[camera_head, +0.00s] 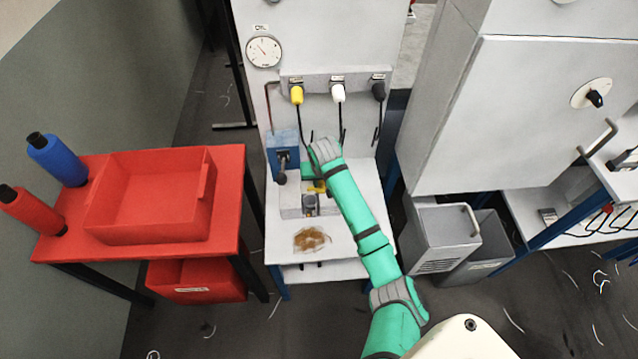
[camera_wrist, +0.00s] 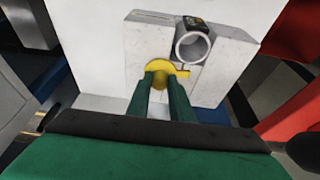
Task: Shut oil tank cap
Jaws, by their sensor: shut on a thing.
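The yellow cap (camera_wrist: 156,68) is a rounded piece with a side tab, beside the open round filler neck (camera_wrist: 192,46) of the grey oil tank (camera_wrist: 135,45). The neck's opening is uncovered. My gripper (camera_wrist: 162,82) is shut on the yellow cap, its two green fingers on either side of it. In the head view, the cap (camera_head: 317,187) shows in part below my gripper, just above the neck (camera_head: 310,204) on the tank (camera_head: 290,200). My wrist hides much of the fingers there.
Yellow, white and black handles (camera_head: 338,92) hang above. A brown stain (camera_head: 312,240) marks the front of the white bench. A red table with a red bin (camera_head: 150,200) is at left.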

